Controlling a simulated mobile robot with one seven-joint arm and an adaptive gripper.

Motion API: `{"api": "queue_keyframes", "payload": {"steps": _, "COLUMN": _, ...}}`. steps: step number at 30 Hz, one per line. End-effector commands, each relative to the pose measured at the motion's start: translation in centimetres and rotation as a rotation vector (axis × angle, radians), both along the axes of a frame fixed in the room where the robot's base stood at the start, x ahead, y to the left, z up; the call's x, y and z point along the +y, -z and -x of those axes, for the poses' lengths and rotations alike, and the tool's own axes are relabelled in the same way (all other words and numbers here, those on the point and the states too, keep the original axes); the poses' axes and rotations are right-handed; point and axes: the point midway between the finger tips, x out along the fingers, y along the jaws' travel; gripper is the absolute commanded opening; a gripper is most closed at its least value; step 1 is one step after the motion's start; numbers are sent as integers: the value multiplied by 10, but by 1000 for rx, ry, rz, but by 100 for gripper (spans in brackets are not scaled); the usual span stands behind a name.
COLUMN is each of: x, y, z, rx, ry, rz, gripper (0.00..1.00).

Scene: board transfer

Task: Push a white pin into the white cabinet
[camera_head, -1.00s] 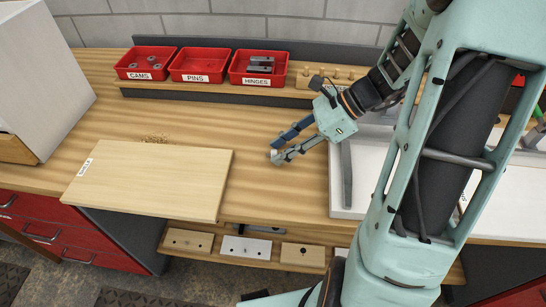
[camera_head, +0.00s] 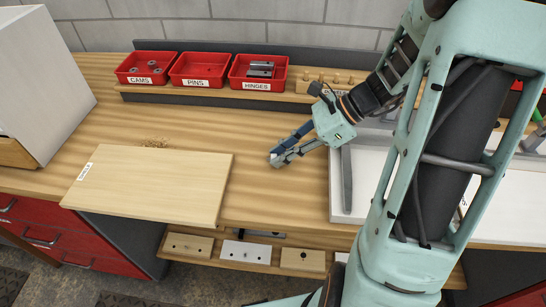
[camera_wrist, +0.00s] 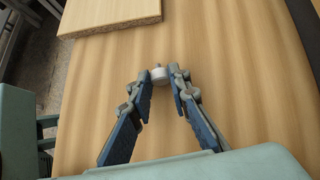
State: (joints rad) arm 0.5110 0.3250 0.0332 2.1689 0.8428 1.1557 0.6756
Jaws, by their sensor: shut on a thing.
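My gripper (camera_head: 275,160) is over the wooden bench, to the right of the light board. In the wrist view the fingertips of my gripper (camera_wrist: 160,78) meet on a small white pin (camera_wrist: 159,74), a short cylinder with a thin grey stub on top. The pin is pinched at the tips, with bare wood below; its height above the bench is hard to tell. A white cabinet (camera_head: 38,75) with a wooden lower part stands at the far left, cut off by the picture edge. No holes show on its visible faces.
A light board (camera_head: 150,185) lies at the bench's front edge. Red bins for cams (camera_head: 145,79), pins (camera_head: 198,82) and hinges (camera_head: 257,84) stand at the back. A white panel or tray (camera_head: 338,185) lies right, partly behind my arm. The bench middle is clear.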

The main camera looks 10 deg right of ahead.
Motion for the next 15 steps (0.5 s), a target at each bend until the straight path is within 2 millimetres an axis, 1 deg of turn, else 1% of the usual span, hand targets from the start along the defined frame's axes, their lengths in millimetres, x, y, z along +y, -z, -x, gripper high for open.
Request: {"api": "queue_keyframes", "payload": {"steps": 15, "x": 0, "y": -43, "z": 0, "rx": 0, "ry": 0, "rz": 0, "gripper": 0}}
